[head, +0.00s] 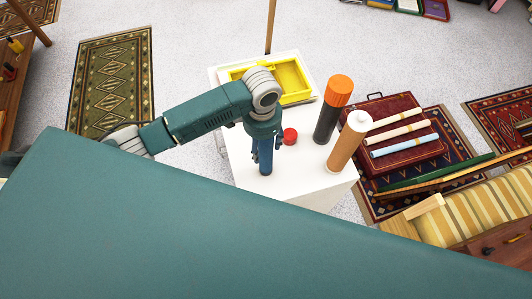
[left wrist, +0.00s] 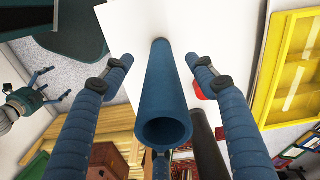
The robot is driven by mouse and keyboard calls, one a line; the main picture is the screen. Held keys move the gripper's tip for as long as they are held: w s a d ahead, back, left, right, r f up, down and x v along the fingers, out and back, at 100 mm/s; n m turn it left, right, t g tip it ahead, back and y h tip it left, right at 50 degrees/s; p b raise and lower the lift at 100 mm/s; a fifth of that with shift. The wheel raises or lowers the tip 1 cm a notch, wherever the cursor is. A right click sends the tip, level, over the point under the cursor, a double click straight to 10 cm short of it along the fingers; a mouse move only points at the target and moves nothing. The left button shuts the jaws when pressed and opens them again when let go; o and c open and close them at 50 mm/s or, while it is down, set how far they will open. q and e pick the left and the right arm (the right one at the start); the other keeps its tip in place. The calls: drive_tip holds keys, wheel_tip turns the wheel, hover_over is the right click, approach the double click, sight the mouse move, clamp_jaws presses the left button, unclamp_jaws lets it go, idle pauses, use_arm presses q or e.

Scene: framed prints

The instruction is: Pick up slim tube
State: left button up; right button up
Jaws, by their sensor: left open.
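The slim tube is a dark blue, hollow tube (head: 266,160) standing upright on a white table (head: 305,187). My left gripper (head: 263,146) is above and around it in the head view. In the left wrist view the tube (left wrist: 162,95) rises with its open end towards the camera. The fingers of my left gripper (left wrist: 159,62) are open on either side of it, with visible gaps. My right gripper (left wrist: 55,84) shows at the left of the left wrist view, with its fingers apart and nothing seen between them.
A dark tube with an orange cap (head: 332,108) and a brown tube with a white cap (head: 346,142) stand right of the blue tube. A small red object (head: 290,136) is close beside it. A yellow tray (head: 294,78) lies at the table's back.

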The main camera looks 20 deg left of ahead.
use_arm(q)
drive_tip(key=f, duration=0.1)
drive_tip(key=f+p, duration=0.1)
drive_tip(key=f, duration=0.3)
drive_tip(key=shift+w+d+p, duration=0.25)
drive_tip(key=shift+d+p, duration=0.05)
drive_tip(key=shift+d, duration=0.05)
drive_tip(key=shift+f, duration=0.35)
clamp_jaws()
